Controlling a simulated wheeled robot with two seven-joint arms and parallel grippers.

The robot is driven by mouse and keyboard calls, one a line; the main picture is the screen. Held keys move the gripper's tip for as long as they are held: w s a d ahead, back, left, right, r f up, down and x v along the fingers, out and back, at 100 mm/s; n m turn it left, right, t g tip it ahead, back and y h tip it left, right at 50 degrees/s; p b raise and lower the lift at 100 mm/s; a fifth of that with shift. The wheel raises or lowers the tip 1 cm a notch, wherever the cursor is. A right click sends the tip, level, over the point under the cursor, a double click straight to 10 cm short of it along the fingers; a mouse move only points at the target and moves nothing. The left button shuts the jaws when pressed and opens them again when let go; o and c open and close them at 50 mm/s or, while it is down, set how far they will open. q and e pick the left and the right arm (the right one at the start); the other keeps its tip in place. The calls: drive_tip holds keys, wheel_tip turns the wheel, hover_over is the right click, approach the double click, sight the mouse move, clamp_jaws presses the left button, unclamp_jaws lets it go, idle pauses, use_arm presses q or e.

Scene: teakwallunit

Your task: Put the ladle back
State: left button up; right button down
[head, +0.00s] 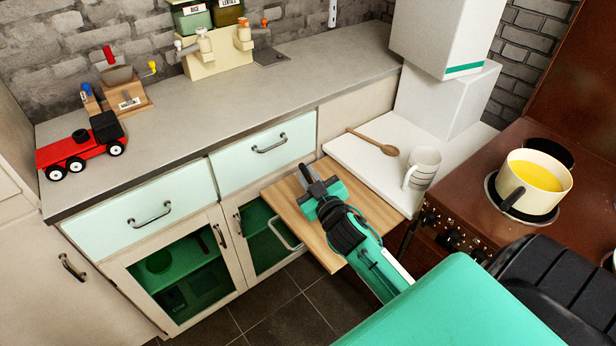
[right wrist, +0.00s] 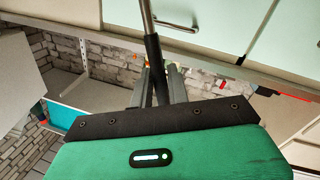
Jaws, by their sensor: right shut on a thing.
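The ladle shows in the right wrist view as a thin metal rod (right wrist: 147,18) with a dark handle. My right gripper (right wrist: 160,75) is shut around that dark handle. The rod runs up out of the picture, so the bowl is not seen. In the head view my right gripper (head: 318,187) is over the pull-out wooden board (head: 345,257), and the ladle cannot be made out clearly there. My left gripper is not in view.
A wooden spoon (head: 372,143) and a striped mug (head: 421,168) are on the white surface (head: 352,157). A pot of yellow liquid (head: 535,182) stands on the brown stove (head: 480,205). A red toy truck (head: 80,152) stands on the grey worktop (head: 215,120).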

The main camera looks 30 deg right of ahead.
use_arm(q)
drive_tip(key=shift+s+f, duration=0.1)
use_arm(e)
drive_tip(key=c, duration=1.8)
unclamp_jaws()
drive_tip(key=shift+f, duration=0.2)
drive_tip(key=o, duration=0.4)
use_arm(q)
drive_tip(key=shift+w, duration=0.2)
use_arm(e)
drive_tip(key=shift+o, duration=0.3)
drive_tip(key=shift+s+r, duration=0.1)
drive_tip(key=shift+r, duration=0.1)
drive_tip(key=s, duration=0.3)
drive_tip(key=shift+s+a+f+b, duration=0.1)
drive_tip(key=shift+s+a+b, duration=0.2)
drive_tip(key=shift+s, duration=0.05)
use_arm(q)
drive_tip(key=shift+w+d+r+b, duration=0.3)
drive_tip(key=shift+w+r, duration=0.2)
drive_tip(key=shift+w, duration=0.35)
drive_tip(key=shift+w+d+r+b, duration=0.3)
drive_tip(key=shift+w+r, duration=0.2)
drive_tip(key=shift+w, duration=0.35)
use_arm(e)
drive_tip(key=s+a, duration=0.1)
drive_tip(key=s, duration=0.7)
